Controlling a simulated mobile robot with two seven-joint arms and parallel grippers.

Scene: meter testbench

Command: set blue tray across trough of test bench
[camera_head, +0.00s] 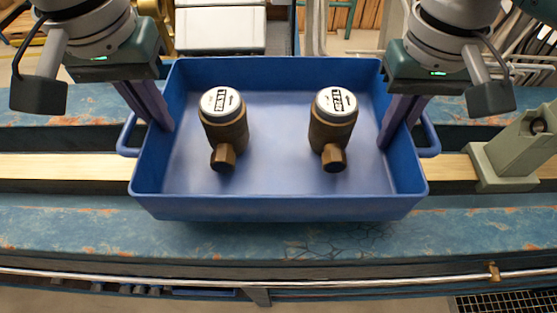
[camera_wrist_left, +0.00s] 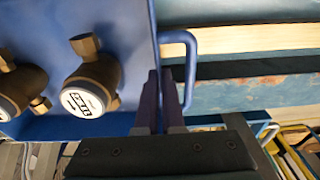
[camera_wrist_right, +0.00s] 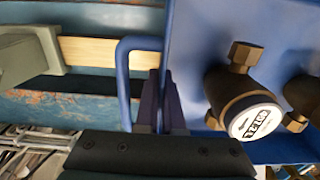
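The blue tray (camera_head: 278,207) is level over the test bench, spanning the trough from its back side to its front side. I cannot tell whether it touches the bench. Two brown meters with white dials, the left one (camera_head: 223,118) and the right one (camera_head: 333,118), stand inside it. The trough (camera_head: 60,166) shows as a dark channel with a wooden strip, left and right of the tray. My left gripper (camera_wrist_left: 160,100) is closed around the tray's left end wall, beside the handle. My right gripper (camera_wrist_right: 162,100) is closed around the right end wall likewise.
The blue, worn bench top (camera_head: 100,232) is clear in front of the tray. A grey-green block fixture (camera_head: 512,150) sits on the trough at the right, close to the tray's right handle. A metal rail (camera_head: 150,278) runs along the bench's front.

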